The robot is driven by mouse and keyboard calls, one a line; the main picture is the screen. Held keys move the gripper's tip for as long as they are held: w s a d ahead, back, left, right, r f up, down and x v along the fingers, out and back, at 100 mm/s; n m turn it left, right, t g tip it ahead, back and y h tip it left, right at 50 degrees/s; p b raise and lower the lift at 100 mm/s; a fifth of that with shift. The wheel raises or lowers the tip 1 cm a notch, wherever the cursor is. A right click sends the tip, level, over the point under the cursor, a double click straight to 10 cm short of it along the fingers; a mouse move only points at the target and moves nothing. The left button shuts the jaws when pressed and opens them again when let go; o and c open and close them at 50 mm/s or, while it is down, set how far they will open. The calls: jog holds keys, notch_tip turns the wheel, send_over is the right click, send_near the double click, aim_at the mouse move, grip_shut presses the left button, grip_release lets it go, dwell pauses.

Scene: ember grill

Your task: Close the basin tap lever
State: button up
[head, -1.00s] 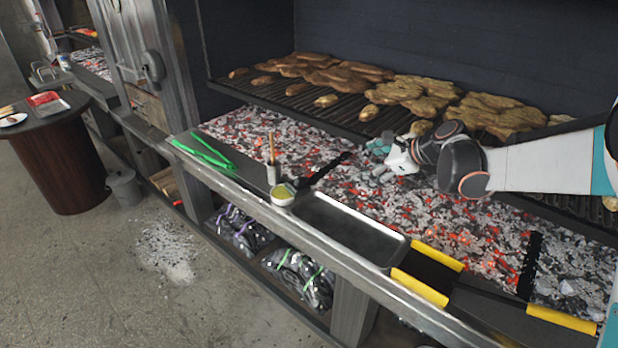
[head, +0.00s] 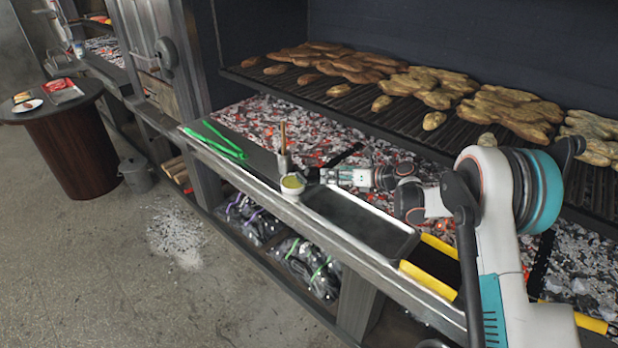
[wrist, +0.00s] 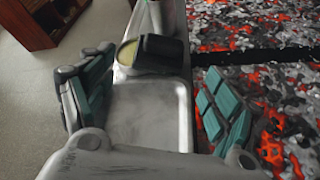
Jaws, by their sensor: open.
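No basin or tap lever shows in either view. My gripper (head: 322,177) is above the far end of the metal tray, close to a small bowl and a cup in the head view. The wrist view shows my gripper (wrist: 158,100) with its teal-padded fingers spread wide apart. Nothing is between the fingers except the view down onto the tray.
A metal tray (head: 365,222) lies on the grill ledge. A small bowl of yellow sauce (head: 292,188) and a metal cup (head: 284,163) stand beyond it. Green tongs (head: 213,141) lie farther left. Glowing coals (head: 265,125) and a meat-laden grate are behind. Open floor (head: 120,270) is in front.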

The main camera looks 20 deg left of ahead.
aim_at(314, 173)
jog(key=b+x, duration=0.3)
jog(key=x, duration=0.8)
jog(key=shift+w+a+f, duration=0.15)
jog(key=shift+f, duration=0.05)
jog(key=c, duration=0.9)
jog(key=shift+r, duration=0.1)
jog(key=shift+c, duration=0.2)
